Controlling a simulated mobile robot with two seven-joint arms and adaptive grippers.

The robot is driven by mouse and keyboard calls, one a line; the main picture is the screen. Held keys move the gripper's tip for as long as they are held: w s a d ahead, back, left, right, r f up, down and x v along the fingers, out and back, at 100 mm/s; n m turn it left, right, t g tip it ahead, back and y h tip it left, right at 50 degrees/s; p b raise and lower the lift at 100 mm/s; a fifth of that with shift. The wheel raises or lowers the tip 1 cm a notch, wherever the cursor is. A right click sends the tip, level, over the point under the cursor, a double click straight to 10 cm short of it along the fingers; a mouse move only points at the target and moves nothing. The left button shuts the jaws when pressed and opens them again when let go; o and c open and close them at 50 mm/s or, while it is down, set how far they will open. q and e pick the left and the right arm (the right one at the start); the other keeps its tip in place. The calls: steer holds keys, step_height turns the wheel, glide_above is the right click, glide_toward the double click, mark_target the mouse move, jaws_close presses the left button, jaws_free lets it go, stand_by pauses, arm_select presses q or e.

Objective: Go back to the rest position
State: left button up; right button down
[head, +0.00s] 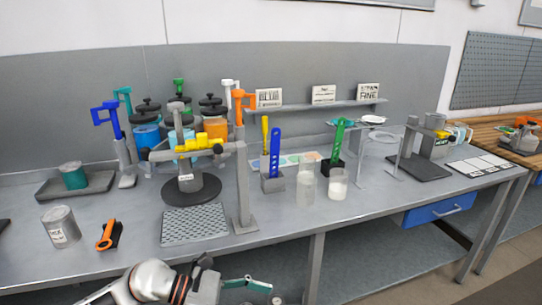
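My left arm comes in low at the bottom left, in front of the bench (290,232). Its gripper (225,282) is at the bottom edge, below the bench's front edge and apart from everything on the bench. A thin teal piece (248,282) shows beside the gripper; I cannot tell whether it is held. The fingers are too small and partly cut off to read. My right gripper is not in view. On the bench, a stand with a yellow clamp (200,143) stands on a round dark base (192,191).
Drums with blue (146,136) and orange (216,128) bands stand behind the stand. A grey can (61,227), an orange-handled tool (107,235) and a perforated mat (194,224) lie near the front edge. Two clear beakers (306,188) stand mid-bench. A blue drawer (438,210) is under the right end.

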arm_select(q)
steer(key=d+r+n+t+h, duration=0.3)
steer(key=r+n+h, duration=0.1)
steer(key=n, duration=0.3)
steer(key=w+a+f+n+t+y, duration=0.25)
steer(key=n+t, duration=0.35)
steer(key=n, duration=0.4)
steer(key=w+a+f+n+t+y, duration=0.15)
steer(key=a+n+t, duration=0.3)
steer(key=n, duration=0.65)
steer(key=s+a+f+n+y, duration=0.2)
steer(key=a+f+n+y, duration=0.25)
steer(key=f+n, duration=0.2)
steer(key=s+a+f+n+y, duration=0.3)
steer(key=a+f+n+y, duration=0.15)
steer(key=f+n, duration=0.2)
steer(key=s+a+f+n+g+y, duration=0.2)
steer(key=s+a+f+n, duration=0.5)
steer(key=s+f, duration=0.4)
steer(key=shift+s+f+n+g+y, duration=0.2)
steer(key=shift+f+n+g+y, duration=0.1)
steer(key=shift+f+n+g, duration=0.3)
steer(key=shift+r, duration=0.1)
